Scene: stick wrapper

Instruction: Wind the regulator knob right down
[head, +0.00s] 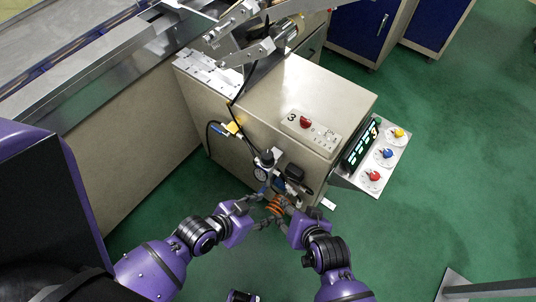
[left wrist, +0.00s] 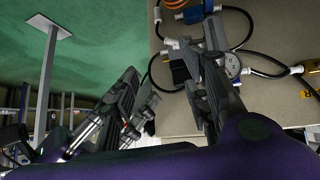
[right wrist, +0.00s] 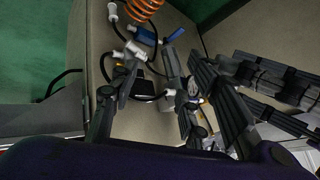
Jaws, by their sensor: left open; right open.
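The regulator's black knob (head: 267,156) stands on top of the air unit at the beige machine's near side. A round white gauge (head: 260,173) sits just below it, and shows in the left wrist view (left wrist: 232,66). My left gripper (head: 258,206) is open on the near side of the unit, below the gauge in the head view and apart from the knob. My right gripper (head: 280,207) is open close beside it. In the wrist views their fingers overlap and hide part of the unit. I cannot make out the knob clearly there.
An orange coiled hose (head: 275,206) hangs by my grippers. A black box (head: 294,172) and several cables crowd the unit. A panel with coloured knobs (head: 385,155) juts out at the right.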

